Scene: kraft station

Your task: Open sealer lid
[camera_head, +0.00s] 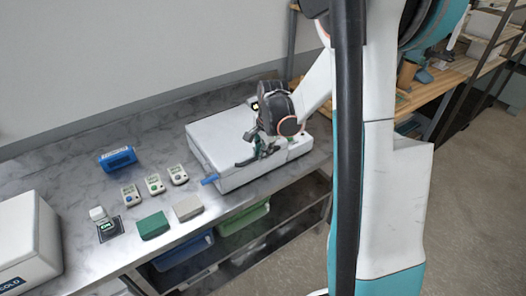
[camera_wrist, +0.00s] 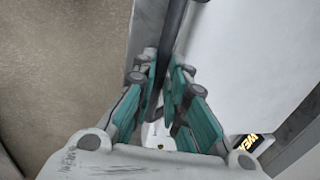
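The sealer (camera_head: 215,150) is a wide, low white box on the grey marble counter, and its lid looks down. A blue handle-like part (camera_head: 210,180) sticks out at its front left corner. My gripper (camera_head: 257,155) is over the sealer's front edge, toward its right side. In the wrist view, the teal-padded fingers of my gripper (camera_wrist: 166,70) stand a little apart, with a dark edge strip running between them. The white sealer top (camera_wrist: 235,60) fills the right side there. I cannot tell whether the fingers touch the edge.
Three small white devices (camera_head: 154,184), a blue block (camera_head: 117,158), a green pad (camera_head: 152,225) and a grey pad (camera_head: 187,207) lie left of the sealer. A white box (camera_head: 25,245) stands at the near left. Bins (camera_head: 243,218) sit below the counter.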

